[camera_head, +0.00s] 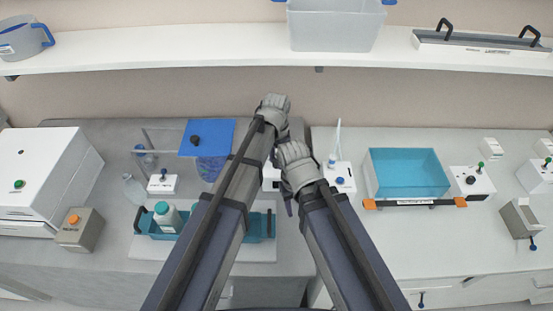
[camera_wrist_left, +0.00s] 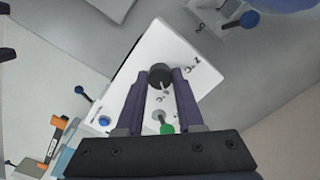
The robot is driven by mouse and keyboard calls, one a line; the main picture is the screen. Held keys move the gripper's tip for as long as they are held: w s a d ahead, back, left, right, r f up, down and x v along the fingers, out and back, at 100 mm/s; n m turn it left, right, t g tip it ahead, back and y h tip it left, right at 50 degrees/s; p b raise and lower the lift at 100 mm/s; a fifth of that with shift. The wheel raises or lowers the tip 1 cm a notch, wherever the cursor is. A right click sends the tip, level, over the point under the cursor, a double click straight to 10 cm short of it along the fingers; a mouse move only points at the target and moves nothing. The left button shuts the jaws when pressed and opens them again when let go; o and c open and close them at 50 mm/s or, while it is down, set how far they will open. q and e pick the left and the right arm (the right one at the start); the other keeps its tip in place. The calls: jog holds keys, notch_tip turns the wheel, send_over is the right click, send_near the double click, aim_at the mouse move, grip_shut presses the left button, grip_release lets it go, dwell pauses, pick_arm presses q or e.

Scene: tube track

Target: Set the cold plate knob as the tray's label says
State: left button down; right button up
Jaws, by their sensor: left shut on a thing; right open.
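A black knob (camera_wrist_left: 160,76) with a pale pointer line stands on a white control box (camera_wrist_left: 150,50) in the left wrist view. My left gripper (camera_wrist_left: 163,82) is shut on it, one finger on each side. The pointer faces the bottom of that picture; the markings around it are too small to read surely. My right gripper (camera_head: 288,205) is open, just below the left one.
A blue rack (camera_head: 265,228) with a teal-capped bottle (camera_head: 167,214) stands left, partly behind my left arm. A white box with a black knob (camera_head: 471,180) stands right of the teal tray.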

aim_at(276, 161)
pick_arm(q)
jog(key=shift+m, duration=1)
jog(key=c, duration=0.5)
grip_release()
jog(key=shift+r, duration=0.1)
notch_tip(276, 161, up, 8)
jog(key=p, duration=0.8)
jog(key=shift+f, duration=0.2)
